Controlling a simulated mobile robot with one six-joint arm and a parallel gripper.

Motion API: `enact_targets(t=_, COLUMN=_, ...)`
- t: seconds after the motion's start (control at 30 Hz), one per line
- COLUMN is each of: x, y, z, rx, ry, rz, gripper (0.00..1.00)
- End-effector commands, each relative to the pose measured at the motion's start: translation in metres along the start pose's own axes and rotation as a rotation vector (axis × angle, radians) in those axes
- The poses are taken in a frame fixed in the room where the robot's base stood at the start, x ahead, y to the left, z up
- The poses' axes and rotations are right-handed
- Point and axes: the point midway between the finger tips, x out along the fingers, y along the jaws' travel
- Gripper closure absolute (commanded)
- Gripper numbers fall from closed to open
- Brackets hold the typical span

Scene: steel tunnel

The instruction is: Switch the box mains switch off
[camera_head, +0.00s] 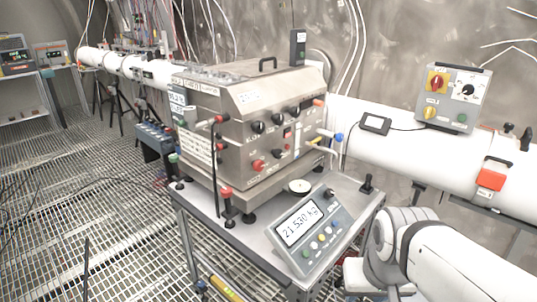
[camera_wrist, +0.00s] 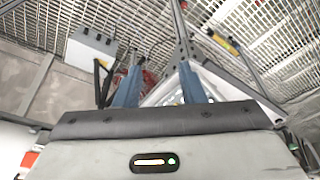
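A grey control box (camera_head: 452,97) is mounted at the right above the white pipe. It carries a red rotary switch on a yellow plate (camera_head: 437,82), a second yellow-plated knob (camera_head: 430,112) below it, and a black knob on a white dial (camera_head: 467,90). Which of these is the mains switch I cannot read. In the wrist view my gripper (camera_wrist: 159,76) shows two blue fingers standing apart with nothing held between them. The head view shows my white arm at the lower right, with the gripper itself out of sight, well below the control box.
A steel box (camera_head: 250,110) with several knobs stands on a table, beside a scale display (camera_head: 301,226). The white pipe (camera_head: 395,150) carries a small black screen (camera_head: 376,124) and a red-orange block (camera_head: 491,179). Grating floor (camera_head: 110,220) is open at left.

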Motion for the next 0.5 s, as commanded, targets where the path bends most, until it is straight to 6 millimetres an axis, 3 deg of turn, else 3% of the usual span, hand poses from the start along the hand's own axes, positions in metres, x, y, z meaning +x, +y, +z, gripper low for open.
enact_targets(t=0.17, x=0.000, y=0.000, z=0.000, rx=0.000, ry=0.000, rz=0.000, gripper=0.64)
enact_targets(t=0.33, x=-0.002, y=-0.006, z=-0.009, rx=0.046, ry=-0.011, rz=-0.029, gripper=0.50)
enact_targets(t=0.5, x=-0.009, y=-0.049, z=-0.050, rx=0.284, ry=-0.073, rz=-0.169, gripper=0.41)
